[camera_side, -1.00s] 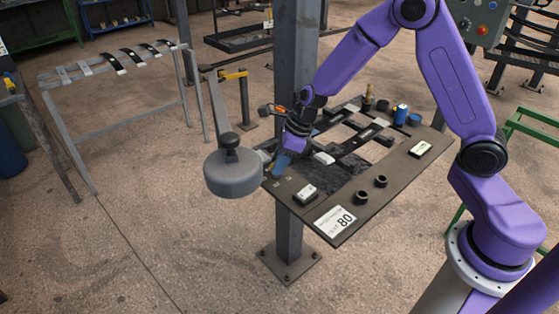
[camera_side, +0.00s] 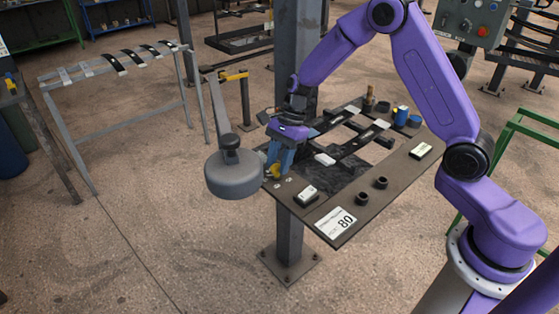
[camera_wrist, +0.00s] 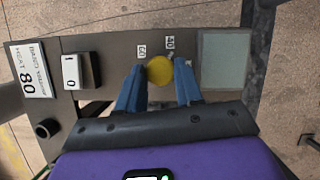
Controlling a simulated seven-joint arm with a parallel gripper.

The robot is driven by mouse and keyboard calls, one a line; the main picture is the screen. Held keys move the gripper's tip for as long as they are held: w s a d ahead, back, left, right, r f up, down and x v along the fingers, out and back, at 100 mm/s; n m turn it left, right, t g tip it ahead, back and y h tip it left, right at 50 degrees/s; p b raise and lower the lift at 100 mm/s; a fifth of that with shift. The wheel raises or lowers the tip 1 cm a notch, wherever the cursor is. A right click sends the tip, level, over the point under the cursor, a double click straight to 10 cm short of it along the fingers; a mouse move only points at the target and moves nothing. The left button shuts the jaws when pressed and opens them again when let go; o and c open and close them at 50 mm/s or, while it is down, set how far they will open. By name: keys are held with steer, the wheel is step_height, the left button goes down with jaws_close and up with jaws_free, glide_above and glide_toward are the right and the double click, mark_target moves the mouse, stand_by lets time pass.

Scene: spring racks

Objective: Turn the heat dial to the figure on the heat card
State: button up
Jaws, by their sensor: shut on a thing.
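The heat dial, a round yellow knob (camera_wrist: 160,70), sits on the dark board between the two blue fingers of my gripper (camera_wrist: 159,88), which is shut on it. In the side view, the dial (camera_side: 272,171) shows beside the fingertips of my gripper (camera_side: 278,166) at the board's left end. Small plates reading 60 (camera_wrist: 142,50) and 40 (camera_wrist: 170,43) stand by the dial; another at its right is partly hidden by a finger. I cannot make out where the dial points. The white heat card (camera_wrist: 32,70) reads 80; it also lies at the board's front corner in the side view (camera_side: 337,222).
A white rocker switch (camera_wrist: 72,70) lies between card and dial. A pale square panel (camera_wrist: 225,60) is right of the dial. A grey round weight-like body (camera_side: 233,178) hangs close left of my gripper. Two dark rings (camera_side: 362,198) and a blue can (camera_side: 401,115) stand on the board.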

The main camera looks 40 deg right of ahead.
steer(key=n, duration=0.2)
steer(key=n+g, duration=0.1)
steer(key=n, duration=0.1)
steer(key=n+g+h, duration=0.1)
steer(key=n, duration=0.1)
steer(key=shift+w+a+n, duration=0.15)
steer(key=shift+w+n, duration=0.1)
steer(key=shift+n, duration=0.05)
steer(key=n+g+h, duration=0.1)
steer(key=n, duration=0.2)
steer(key=n+h, duration=0.1)
steer(key=n, duration=0.2)
steer(key=shift+w+a+g, duration=0.15)
steer(key=shift+a+g, duration=0.05)
steer(key=shift+g, duration=0.2)
steer(key=n+h, duration=0.1)
steer(key=n, duration=0.1)
steer(key=n+h, duration=0.1)
steer(key=n, duration=0.3)
steer(key=shift+a+n+h, duration=0.25)
steer(key=shift+n+h, duration=0.05)
steer(key=shift+h, duration=0.1)
steer(key=n+h, duration=0.1)
steer(key=n, duration=0.2)
steer(key=n+t+h, duration=0.1)
steer(key=n, duration=0.1)
steer(key=shift+a+n, duration=0.15)
steer(key=shift+n, duration=0.25)
steer(key=o, duration=1)
steer(key=shift+o, duration=0.2)
